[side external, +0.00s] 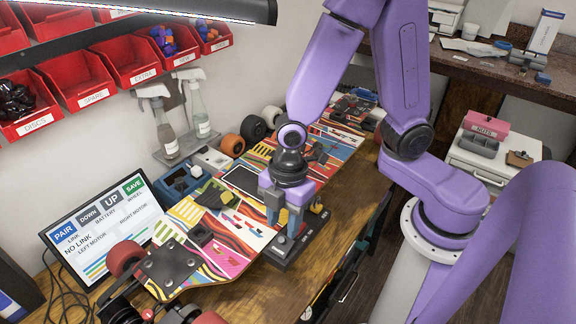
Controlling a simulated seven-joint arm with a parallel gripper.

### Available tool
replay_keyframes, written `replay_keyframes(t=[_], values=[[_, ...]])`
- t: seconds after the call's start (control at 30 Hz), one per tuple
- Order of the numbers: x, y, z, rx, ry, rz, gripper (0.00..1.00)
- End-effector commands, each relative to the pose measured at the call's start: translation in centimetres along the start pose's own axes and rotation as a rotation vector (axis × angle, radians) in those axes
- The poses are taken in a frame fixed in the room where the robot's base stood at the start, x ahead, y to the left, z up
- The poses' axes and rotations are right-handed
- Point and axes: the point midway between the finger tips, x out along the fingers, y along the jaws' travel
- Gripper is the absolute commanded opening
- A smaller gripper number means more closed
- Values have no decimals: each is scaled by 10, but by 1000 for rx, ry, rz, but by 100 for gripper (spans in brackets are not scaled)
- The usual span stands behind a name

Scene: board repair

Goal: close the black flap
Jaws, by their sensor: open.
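The colourful striped deck (325,140) lies lengthwise on the wooden bench. A black flat rectangular panel (243,180) with a pale border is set in its middle. Next to it, a small dark piece (211,194) appears to stand tilted up from the deck; I cannot tell for sure which of these is the black flap. My gripper (281,222) points down over the deck's near edge, right of both dark parts and apart from them. The fingertips are close to a dark grey box with buttons (286,250).
A tilted screen (100,228) stands at the left. Spray bottles (197,108) stand on a shelf behind the deck. Red bins (82,85) hang on the wall, and a lamp (190,8) crosses above. Wheels (253,129) lie behind the deck. The bench's front edge (345,240) is close to the box.

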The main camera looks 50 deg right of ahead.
Motion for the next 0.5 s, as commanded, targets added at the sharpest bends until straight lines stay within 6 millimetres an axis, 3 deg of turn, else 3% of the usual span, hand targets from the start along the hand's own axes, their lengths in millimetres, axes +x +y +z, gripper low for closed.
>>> replay_keyframes(t=[0.5], values=[[-78,1,-1,-1,5,6,41]])
